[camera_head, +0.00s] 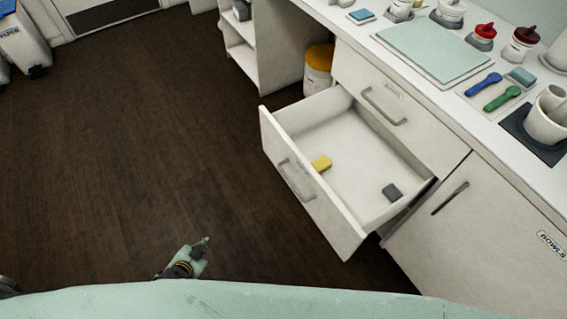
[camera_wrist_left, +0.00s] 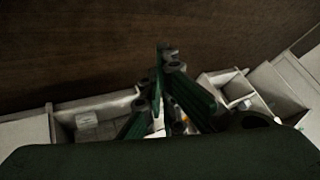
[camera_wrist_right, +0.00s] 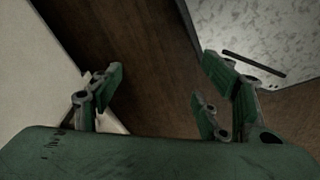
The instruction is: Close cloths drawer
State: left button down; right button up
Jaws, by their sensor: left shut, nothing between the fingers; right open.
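The cloths drawer (camera_head: 364,170) is a white drawer pulled well out of the counter in the head view. Its front panel (camera_head: 311,188) with a metal bar handle (camera_head: 296,181) faces the floor to the left. A yellow item (camera_head: 321,163) and a dark grey item (camera_head: 393,192) lie inside it. My left gripper (camera_head: 206,241) is low over the floor, left of the drawer front and apart from it. Its fingers are together and empty, as the left wrist view (camera_wrist_left: 164,50) shows. My right gripper (camera_wrist_right: 158,88) is open and empty in the right wrist view; the head view does not show it.
The counter (camera_head: 450,95) runs along the right, carrying a pale green mat (camera_head: 432,50), blue and green spoons, bowls and lidded jars. A yellow-lidded tub (camera_head: 319,68) stands behind. The dark floor (camera_head: 130,140) to the left is clear.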

aim_at(293, 150)
pick_arm(q)
jog(key=w+d+r+m+t+h+b, duration=0.2)
jog(key=w+r+m+t+h+b, duration=0.15)
jog(key=w+r+b, duration=0.45)
jog(key=w+d+r+m+t+h+b, duration=0.25)
jog(key=w+r+m+b, duration=0.2)
jog(key=w, duration=0.75)
pick_arm(e)
jog(key=w+a+r+t, duration=0.1)
jog(key=w+r, duration=0.1)
jog(key=w, duration=0.7)
pick_arm(q)
jog(key=s+d+r+m+g+h+b, duration=0.3)
jog(key=d+r+m+h+b, duration=0.65)
jog(key=m, duration=0.45)
jog(key=shift+y, duration=0.55)
jog(key=x, duration=0.9)
jog(key=s+r+b+x, duration=0.1)
jog(key=x, duration=0.4)
jog(key=shift+w+d+r, duration=0.15)
jog(key=shift+w+d, duration=0.1)
jog(key=shift+d, duration=0.4)
pick_arm(e)
jog(key=w+v, duration=0.1)
jog(key=v, duration=0.7)
jog(key=shift+r+t, duration=0.4)
jog(key=shift+r, duration=0.1)
jog(key=shift+s, duration=0.1)
